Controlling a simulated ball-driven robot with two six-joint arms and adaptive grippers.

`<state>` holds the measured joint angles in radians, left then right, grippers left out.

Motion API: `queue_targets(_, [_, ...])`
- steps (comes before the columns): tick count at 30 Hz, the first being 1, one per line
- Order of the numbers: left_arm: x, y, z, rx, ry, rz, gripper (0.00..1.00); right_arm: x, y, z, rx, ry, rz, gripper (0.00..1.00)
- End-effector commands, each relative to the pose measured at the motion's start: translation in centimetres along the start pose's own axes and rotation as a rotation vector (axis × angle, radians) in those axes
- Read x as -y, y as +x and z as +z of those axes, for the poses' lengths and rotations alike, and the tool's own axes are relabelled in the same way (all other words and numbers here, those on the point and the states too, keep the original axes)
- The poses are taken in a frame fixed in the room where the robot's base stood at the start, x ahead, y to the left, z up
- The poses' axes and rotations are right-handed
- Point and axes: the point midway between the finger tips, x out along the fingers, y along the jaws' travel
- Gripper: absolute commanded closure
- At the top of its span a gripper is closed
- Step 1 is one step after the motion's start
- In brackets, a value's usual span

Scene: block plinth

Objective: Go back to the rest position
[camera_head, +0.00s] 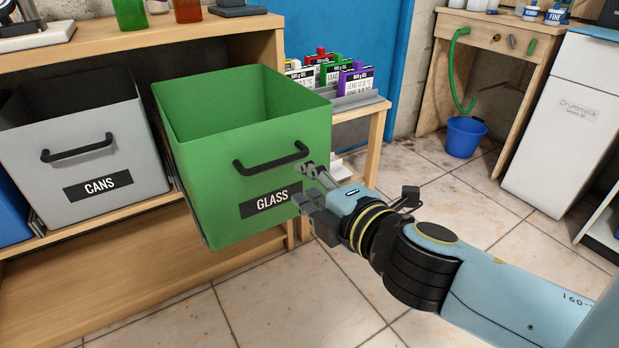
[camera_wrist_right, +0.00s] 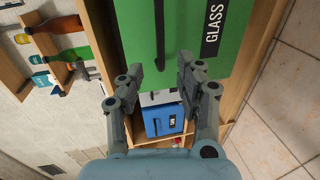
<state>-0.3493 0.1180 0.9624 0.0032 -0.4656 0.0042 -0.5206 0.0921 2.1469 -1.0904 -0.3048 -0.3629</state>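My right gripper (camera_head: 303,186) is in front of the right part of the green GLASS bin (camera_head: 232,205), below and to the right of its black handle (camera_head: 270,158). In the right wrist view the gripper (camera_wrist_right: 160,75) has its two fingers apart with nothing between them. The green bin (camera_wrist_right: 180,28) and its handle (camera_wrist_right: 159,35) show beyond the fingertips. I cannot tell whether a fingertip touches the bin. My left gripper is not in view.
The GLASS bin sticks out from the wooden shelf (camera_head: 110,300) beside the grey CANS bin (camera_head: 85,145). A rack (camera_head: 355,100) of labelled boxes stands behind it. A blue bucket (camera_head: 465,137) and white fridge (camera_head: 570,110) are at the right. Tiled floor (camera_head: 300,300) is clear in front.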

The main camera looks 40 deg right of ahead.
Motion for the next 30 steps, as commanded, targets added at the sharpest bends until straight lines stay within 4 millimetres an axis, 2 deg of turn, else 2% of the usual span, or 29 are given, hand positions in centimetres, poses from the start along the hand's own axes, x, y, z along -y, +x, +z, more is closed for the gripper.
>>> queue_targets(16, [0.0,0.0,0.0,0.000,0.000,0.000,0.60,-0.1,-0.1,0.0,0.000,0.000,0.001,0.64])
queue_targets(18, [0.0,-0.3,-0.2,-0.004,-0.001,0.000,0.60,-0.6,0.0,-0.1,0.000,0.002,0.008,0.64])
queue_targets(21, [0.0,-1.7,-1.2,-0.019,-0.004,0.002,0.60,-2.8,0.5,-0.2,0.000,0.007,0.029,0.64])
queue_targets(22, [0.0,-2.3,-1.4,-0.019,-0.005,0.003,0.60,-2.5,0.8,-0.2,0.003,0.008,0.014,0.64])
queue_targets(23, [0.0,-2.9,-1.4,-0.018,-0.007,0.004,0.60,-1.4,1.0,0.0,0.006,0.017,-0.016,0.64])
queue_targets(26, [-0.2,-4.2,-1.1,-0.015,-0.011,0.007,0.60,4.2,1.6,0.5,0.021,0.086,-0.157,0.64])
queue_targets(27, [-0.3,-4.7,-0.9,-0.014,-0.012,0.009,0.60,7.1,1.4,0.8,0.033,0.131,-0.226,0.64])
queue_targets(29, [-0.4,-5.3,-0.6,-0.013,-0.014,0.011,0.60,11.6,0.7,1.4,0.058,0.205,-0.334,0.64])
queue_targets(30, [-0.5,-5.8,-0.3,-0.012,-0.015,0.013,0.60,14.6,-0.1,1.8,0.082,0.261,-0.407,0.64])
